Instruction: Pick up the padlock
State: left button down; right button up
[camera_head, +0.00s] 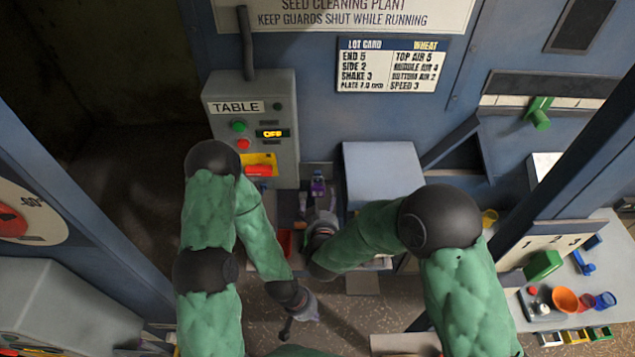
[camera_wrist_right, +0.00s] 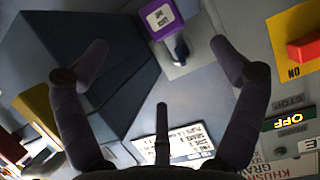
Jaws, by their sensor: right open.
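The padlock (camera_head: 318,186) is small and purple with a white label. In the right wrist view the padlock (camera_wrist_right: 160,18) is at the top centre, by a grey plate with a dark fitting (camera_wrist_right: 181,47). My right gripper (camera_head: 318,200) is just in front of it. In the right wrist view the right gripper (camera_wrist_right: 158,50) has its fingers wide apart, with nothing between them; the padlock lies just beyond the fingertips. Whether its shackle is closed is not clear. My left gripper (camera_head: 302,312) hangs low over the floor, away from the padlock; its fingers are too small to read.
A grey TABLE control box (camera_head: 253,120) with green and red buttons and an OFF display stands left of the padlock. A blue-grey sloped housing (camera_head: 384,170) is close on its right. A side table (camera_head: 590,330) with coloured cups is at far right.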

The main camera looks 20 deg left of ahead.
aim_at(321, 190)
jog(key=x, duration=0.3)
jog(key=shift+w+f, duration=0.2)
jog(key=shift+w, duration=0.05)
jog(key=shift+r+p+x, duration=0.1)
jog(key=shift+p+x, duration=0.2)
jog(key=shift+x, duration=1.15)
jog(key=shift+r+p+x, duration=0.15)
jog(key=shift+p+x, duration=0.1)
jog(key=shift+x, duration=1.15)
jog(key=shift+w, duration=0.1)
jog(key=c, duration=1.4)
